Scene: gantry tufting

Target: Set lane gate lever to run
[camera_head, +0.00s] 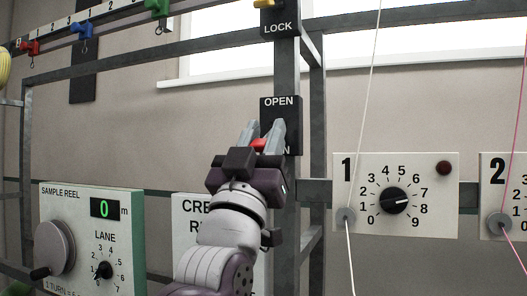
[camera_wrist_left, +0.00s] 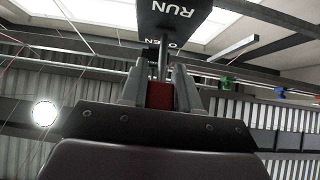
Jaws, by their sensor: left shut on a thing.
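The lane gate lever has a red grip (camera_head: 259,144) and sits on a black plate (camera_head: 281,107) marked OPEN at the top. The word at the plate's lower end is mostly hidden by my gripper in the head view. In the left wrist view the plate (camera_wrist_left: 205,14) reads RUN and OPEN, upside down. My left gripper (camera_head: 261,133) is at the plate, its fingers on either side of the red grip (camera_wrist_left: 160,95), shut on it. My right gripper is not in view.
A black LOCK plate (camera_head: 278,24) with a yellow part is above on the same post. A dial panel 1 (camera_head: 437,215) stands right of the post. The sample reel box (camera_head: 128,213) is at lower left. Coloured hooks hang from the numbered rail (camera_head: 108,22).

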